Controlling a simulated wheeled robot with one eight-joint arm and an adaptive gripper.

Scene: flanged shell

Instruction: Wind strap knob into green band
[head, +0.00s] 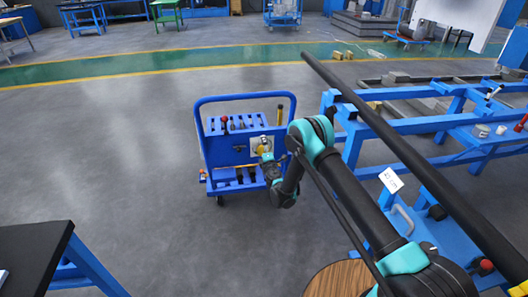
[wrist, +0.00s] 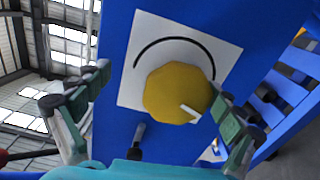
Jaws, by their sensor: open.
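The strap knob (wrist: 177,92) is a yellow, many-sided knob in the wrist view. It sits on a white plate (wrist: 131,88) with a black arc above the knob. Its white pointer mark points to the lower right in that view. No green band shows on the visible part of the plate. My gripper (wrist: 160,100) is open, with one finger on each side of the knob. The left finger is clearly apart from it; the right finger is close, and I cannot tell whether it touches. In the head view the gripper (head: 268,161) is at the plate on the blue cart.
The blue cart (head: 200,125) has a hoop handle, a red-topped item (head: 224,120) and a yellow upright (head: 279,115). A blue frame (head: 352,150) with a long dark bar (head: 400,150) stands to the right. The floor left of the cart is clear.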

